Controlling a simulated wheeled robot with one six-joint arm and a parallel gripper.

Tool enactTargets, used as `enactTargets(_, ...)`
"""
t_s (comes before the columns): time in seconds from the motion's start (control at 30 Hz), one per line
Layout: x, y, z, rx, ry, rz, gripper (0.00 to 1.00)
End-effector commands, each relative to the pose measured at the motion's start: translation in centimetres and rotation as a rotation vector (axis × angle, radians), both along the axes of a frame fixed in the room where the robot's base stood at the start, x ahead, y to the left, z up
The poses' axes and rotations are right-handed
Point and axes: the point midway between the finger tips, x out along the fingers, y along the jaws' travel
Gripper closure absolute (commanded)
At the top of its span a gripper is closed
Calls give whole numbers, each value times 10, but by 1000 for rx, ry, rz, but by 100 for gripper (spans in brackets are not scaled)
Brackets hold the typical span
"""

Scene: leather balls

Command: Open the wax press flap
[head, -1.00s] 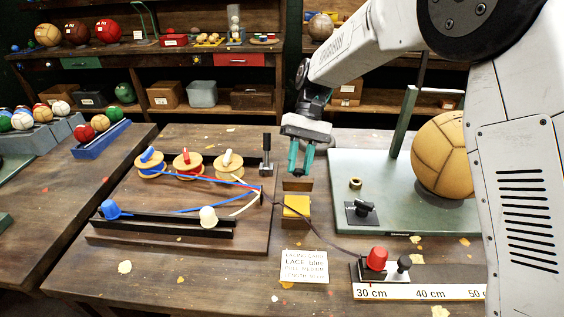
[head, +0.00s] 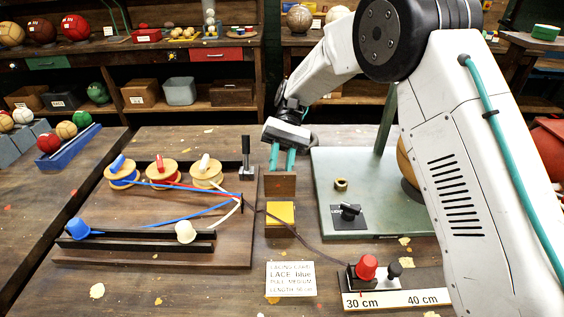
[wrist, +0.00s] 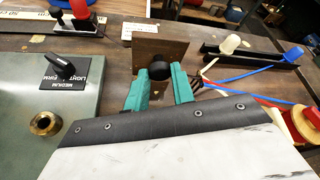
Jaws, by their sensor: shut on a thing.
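The wax press flap is a brown wooden plate (head: 280,185) behind a yellow block (head: 280,213) in the head view. In the wrist view the flap (wrist: 172,52) stands upright and carries a round black knob (wrist: 159,71). My gripper (head: 283,168) is at the flap's upper edge, behind it in the head view. In the wrist view its two teal fingers (wrist: 160,86) lie on either side of the knob, shut on it. The fingertips are partly hidden by the flap in the head view.
A lacing board with three spools (head: 162,172) lies left of the flap. A green plate with a dial (head: 348,212) and a ball lies to the right. A ruler with red and black knobs (head: 367,267) and a card (head: 290,279) are in front.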

Motion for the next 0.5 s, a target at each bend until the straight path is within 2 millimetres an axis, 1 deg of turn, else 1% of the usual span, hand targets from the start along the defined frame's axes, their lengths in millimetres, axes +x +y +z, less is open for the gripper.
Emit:
enactTargets(0.27,0,0,0,-3,-2,2,100)
enactTargets(0.3,0,0,0,-4,-3,3,70)
enactTargets(0.37,0,0,0,-3,-3,3,53)
enactTargets(0.5,0,1,0,-3,-2,4,53)
